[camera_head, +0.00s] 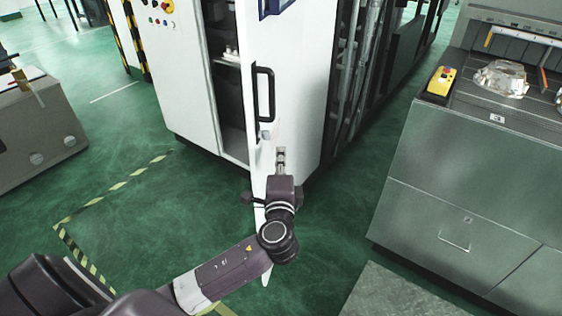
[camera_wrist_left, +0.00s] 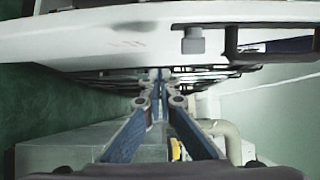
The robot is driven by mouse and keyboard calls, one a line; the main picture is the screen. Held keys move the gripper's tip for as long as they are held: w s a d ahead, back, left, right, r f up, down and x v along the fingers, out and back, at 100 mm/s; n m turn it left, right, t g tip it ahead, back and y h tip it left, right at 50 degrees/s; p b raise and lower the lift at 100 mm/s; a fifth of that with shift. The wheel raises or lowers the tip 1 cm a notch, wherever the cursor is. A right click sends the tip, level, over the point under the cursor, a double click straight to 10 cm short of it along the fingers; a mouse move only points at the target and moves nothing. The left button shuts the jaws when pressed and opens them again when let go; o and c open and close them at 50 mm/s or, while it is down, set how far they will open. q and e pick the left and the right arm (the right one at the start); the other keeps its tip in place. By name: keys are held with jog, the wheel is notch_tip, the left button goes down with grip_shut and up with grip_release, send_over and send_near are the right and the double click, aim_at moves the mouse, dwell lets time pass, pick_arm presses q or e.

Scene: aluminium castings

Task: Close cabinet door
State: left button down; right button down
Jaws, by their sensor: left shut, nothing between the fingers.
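The white cabinet (camera_head: 185,60) stands at the upper middle of the head view, with its door (camera_head: 257,55) swung open toward me. Dark shelves show in the gap left of the door. The door carries a black bar handle (camera_head: 263,92). My left gripper (camera_head: 281,155) is shut and empty beside the door, on its right side in the head view, below the handle. In the left wrist view its fingers (camera_wrist_left: 160,95) are together, with the white door (camera_wrist_left: 120,35) and part of its handle (camera_wrist_left: 232,42) across the top. I cannot tell whether the gripper touches the door. My right gripper is not in view.
A grey workbench (camera_head: 470,180) with drawers stands at the right, bearing a yellow control box (camera_head: 441,81) and a metal casting (camera_head: 501,78). A grey bench (camera_head: 38,125) is at the left. Green floor (camera_head: 140,215) with striped tape is clear left of the door.

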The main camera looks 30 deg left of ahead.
aim_at(266, 146)
pick_arm(q)
jog(key=a, duration=0.2)
jog(key=w+a+p, duration=0.1)
jog(key=a+p, duration=0.1)
jog(key=a, duration=0.1)
jog(key=shift+w+a, duration=0.3)
jog(key=shift+w+d+f, duration=0.1)
